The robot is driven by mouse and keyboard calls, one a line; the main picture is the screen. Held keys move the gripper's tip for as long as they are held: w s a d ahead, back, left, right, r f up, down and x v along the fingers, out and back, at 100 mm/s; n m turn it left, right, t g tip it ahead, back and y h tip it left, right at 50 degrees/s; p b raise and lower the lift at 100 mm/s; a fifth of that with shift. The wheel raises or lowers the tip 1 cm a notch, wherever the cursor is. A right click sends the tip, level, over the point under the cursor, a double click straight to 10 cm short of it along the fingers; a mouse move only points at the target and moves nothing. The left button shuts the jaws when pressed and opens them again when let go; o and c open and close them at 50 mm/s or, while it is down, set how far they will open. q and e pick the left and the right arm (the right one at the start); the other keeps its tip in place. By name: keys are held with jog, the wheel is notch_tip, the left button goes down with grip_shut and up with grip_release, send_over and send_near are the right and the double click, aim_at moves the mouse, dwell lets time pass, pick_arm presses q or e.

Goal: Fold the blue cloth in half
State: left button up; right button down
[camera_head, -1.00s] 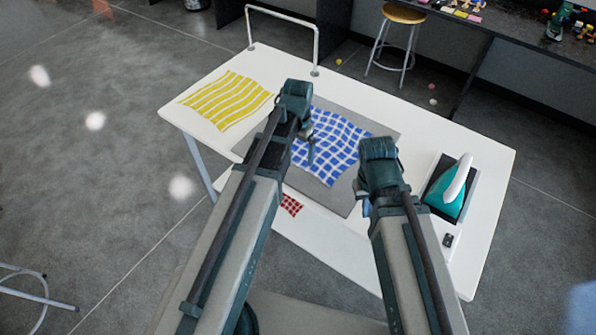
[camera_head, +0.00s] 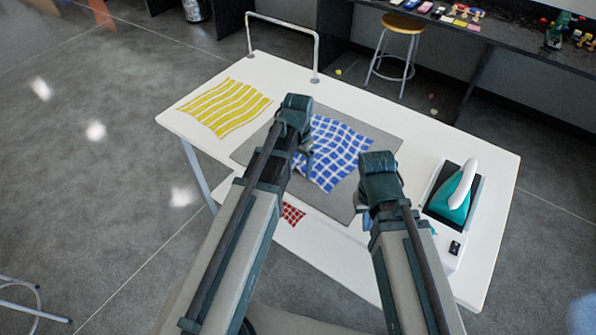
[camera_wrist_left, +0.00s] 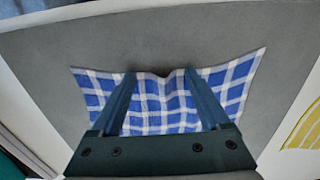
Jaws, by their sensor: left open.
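The blue checked cloth (camera_head: 338,152) lies unfolded and a little rumpled on a grey mat (camera_head: 386,141) on the white table. My left gripper (camera_head: 303,160) is at the cloth's left side and hides part of it. In the left wrist view the cloth (camera_wrist_left: 160,108) spreads below the open fingers (camera_wrist_left: 160,85), with a small ripple in its far edge between them. I cannot tell whether the fingers touch it. My right gripper (camera_head: 366,212) is near the mat's right edge, apart from the cloth; its fingers are mostly hidden by its arm.
A yellow striped cloth (camera_head: 226,106) lies on the table's left part. A teal iron (camera_head: 456,193) stands on its rest at the right. A small red checked cloth (camera_head: 293,214) lies near the front edge. A white rail (camera_head: 317,50) rises at the back.

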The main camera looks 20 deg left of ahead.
pick_arm(q)
grip_shut()
dwell(0.6)
